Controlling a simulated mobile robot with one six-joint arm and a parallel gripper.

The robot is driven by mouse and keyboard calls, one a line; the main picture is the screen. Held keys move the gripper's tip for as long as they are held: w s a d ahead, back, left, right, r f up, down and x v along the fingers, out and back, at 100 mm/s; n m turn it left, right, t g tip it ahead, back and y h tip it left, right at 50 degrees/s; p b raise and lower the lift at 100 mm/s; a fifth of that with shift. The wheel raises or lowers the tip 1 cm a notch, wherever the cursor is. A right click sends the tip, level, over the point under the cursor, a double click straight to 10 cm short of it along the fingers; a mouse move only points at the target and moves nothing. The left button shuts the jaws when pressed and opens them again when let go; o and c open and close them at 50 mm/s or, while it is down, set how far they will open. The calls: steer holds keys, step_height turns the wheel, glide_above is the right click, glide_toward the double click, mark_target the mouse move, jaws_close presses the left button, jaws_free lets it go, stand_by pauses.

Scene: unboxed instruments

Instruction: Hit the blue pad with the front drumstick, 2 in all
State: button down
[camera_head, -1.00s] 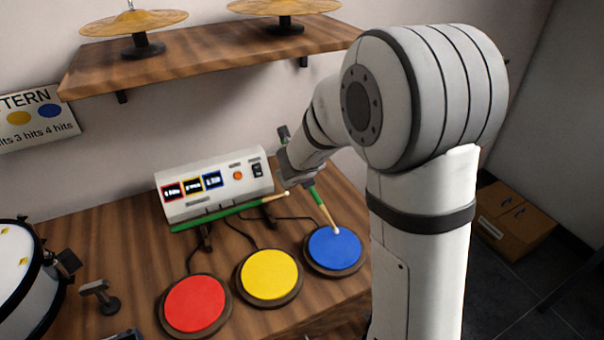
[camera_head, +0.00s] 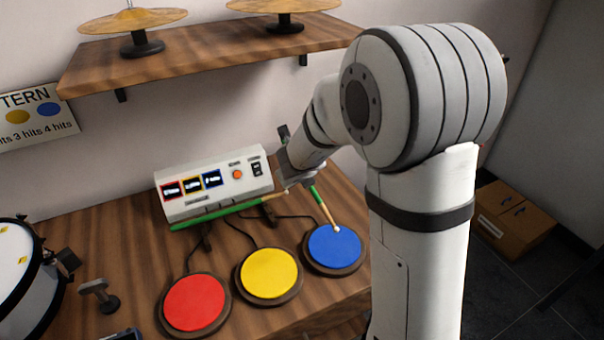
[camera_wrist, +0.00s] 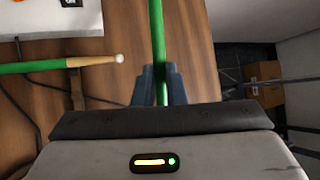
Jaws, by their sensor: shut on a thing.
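The blue pad (camera_head: 335,247) lies at the right end of the row of pads on the wooden table. My gripper (camera_wrist: 160,85) is shut on a green drumstick (camera_wrist: 157,35), which runs between its fingers in the wrist view. In the head view the held drumstick (camera_head: 322,203) slants down, its pale tip over the blue pad; I cannot tell whether it touches. A second green drumstick (camera_head: 225,213) lies level in front of the drum module and also shows in the wrist view (camera_wrist: 40,66). My arm partly hides the gripper in the head view.
The yellow pad (camera_head: 269,274) and red pad (camera_head: 195,304) lie left of the blue one. The white module (camera_head: 213,187) stands behind, with cables to the pads. A shelf (camera_head: 210,52) with cymbals hangs above. A drum (camera_head: 22,270) stands far left.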

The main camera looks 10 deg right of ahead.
steer(key=shift+r, duration=0.1)
step_height(320, 180, up, 5)
steer(key=p, duration=0.4)
steer(key=shift+p, duration=0.3)
